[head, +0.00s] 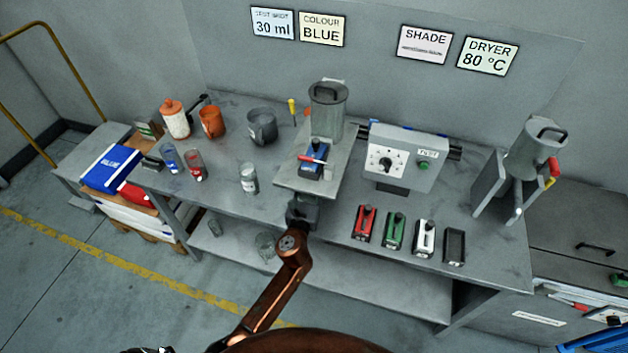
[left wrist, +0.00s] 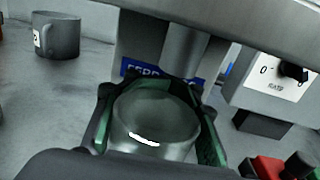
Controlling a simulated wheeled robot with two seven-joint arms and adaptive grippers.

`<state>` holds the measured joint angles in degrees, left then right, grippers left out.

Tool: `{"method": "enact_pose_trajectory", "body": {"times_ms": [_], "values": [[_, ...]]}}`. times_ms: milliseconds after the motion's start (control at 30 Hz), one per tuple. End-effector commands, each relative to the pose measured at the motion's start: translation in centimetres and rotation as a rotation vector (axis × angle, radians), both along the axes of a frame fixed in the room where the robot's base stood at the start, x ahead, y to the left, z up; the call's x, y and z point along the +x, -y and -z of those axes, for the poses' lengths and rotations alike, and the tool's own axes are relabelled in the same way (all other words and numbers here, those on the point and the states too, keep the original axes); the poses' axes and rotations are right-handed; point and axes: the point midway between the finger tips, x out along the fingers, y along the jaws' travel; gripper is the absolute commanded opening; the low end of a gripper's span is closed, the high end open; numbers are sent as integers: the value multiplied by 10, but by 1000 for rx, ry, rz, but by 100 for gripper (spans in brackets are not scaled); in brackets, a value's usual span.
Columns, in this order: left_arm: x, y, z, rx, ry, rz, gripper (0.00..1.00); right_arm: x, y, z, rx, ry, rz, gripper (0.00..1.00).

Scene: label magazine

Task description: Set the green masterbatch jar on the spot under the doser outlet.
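My left gripper (head: 303,212) is low at the front edge of the middle doser (head: 327,108), below its projecting plate. In the left wrist view my left gripper (left wrist: 155,125) has a finger on each side of a glassy, greyish round jar (left wrist: 155,118) and appears shut on it. The grey doser outlet tube (left wrist: 184,50) is just behind and above the jar. The spot under the outlet is hidden, as is the jar's base. My right gripper is not in view.
A blue jar (head: 168,158), a red jar (head: 193,165) and a pale jar (head: 248,178) stand left on the bench. A grey mug (head: 262,126) is behind them. The control box (head: 404,158) and several small coloured blocks, including a red one (head: 365,224), are to the right.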

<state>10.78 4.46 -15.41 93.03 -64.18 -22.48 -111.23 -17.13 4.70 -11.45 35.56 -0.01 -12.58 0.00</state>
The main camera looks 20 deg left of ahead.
Motion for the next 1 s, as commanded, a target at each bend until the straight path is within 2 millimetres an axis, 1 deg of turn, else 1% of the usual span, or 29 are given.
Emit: {"method": "enact_pose_trajectory", "body": {"times_ms": [33,300,667,767,867,1000], "values": [[0,0,0,0,0,0,29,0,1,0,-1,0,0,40],[0,0,0,0,0,0,47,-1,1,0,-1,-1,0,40],[-2,0,-2,0,0,0,48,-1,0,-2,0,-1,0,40],[-13,0,-2,1,-1,-1,48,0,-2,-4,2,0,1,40],[-32,0,-2,0,-2,-1,48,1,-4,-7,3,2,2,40],[-63,1,-2,0,-2,-1,48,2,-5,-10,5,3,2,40]]}}
